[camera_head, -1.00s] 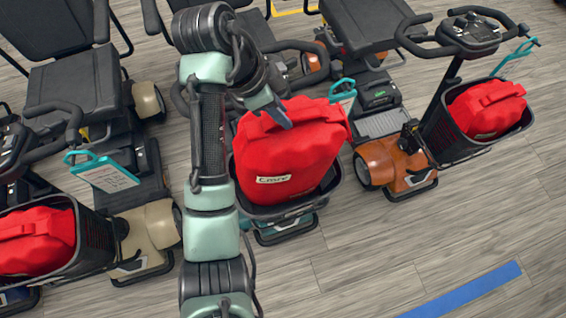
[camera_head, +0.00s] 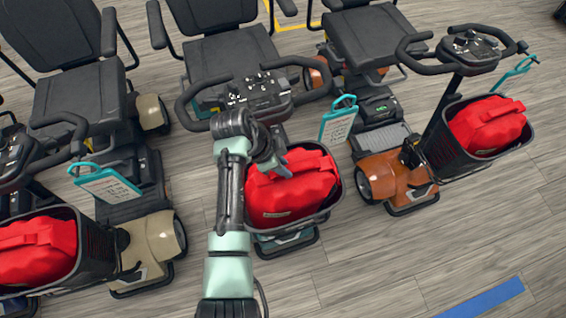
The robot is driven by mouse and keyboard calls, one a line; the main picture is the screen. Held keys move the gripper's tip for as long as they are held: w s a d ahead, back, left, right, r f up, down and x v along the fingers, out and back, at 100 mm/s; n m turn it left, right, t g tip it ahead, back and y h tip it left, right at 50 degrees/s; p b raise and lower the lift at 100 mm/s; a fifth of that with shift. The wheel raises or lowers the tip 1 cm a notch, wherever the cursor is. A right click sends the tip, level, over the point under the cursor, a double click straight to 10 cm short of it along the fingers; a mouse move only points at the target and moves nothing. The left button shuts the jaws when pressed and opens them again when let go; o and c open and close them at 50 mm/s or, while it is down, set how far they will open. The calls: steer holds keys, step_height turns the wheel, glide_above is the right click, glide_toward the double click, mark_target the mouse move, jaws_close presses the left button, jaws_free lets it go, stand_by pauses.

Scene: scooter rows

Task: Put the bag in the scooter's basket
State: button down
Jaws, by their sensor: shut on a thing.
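A red bag (camera_head: 291,190) sits low inside the dark basket (camera_head: 335,196) of the middle scooter, with its top showing above the rim. My gripper (camera_head: 281,166) is at the bag's upper left and is shut on it. The fingertips are small in this view, and my arm hides the basket's left side. The middle scooter's handlebar and control panel (camera_head: 255,93) are just behind the basket.
An orange scooter (camera_head: 398,178) on the right has another red bag (camera_head: 487,124) in its basket. A beige scooter (camera_head: 150,234) on the left has a red bag (camera_head: 38,250) in its basket. A teal tag (camera_head: 338,124) hangs close to the middle basket. The floor at lower right is clear.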

steer(key=c, duration=0.7)
jaws_free()
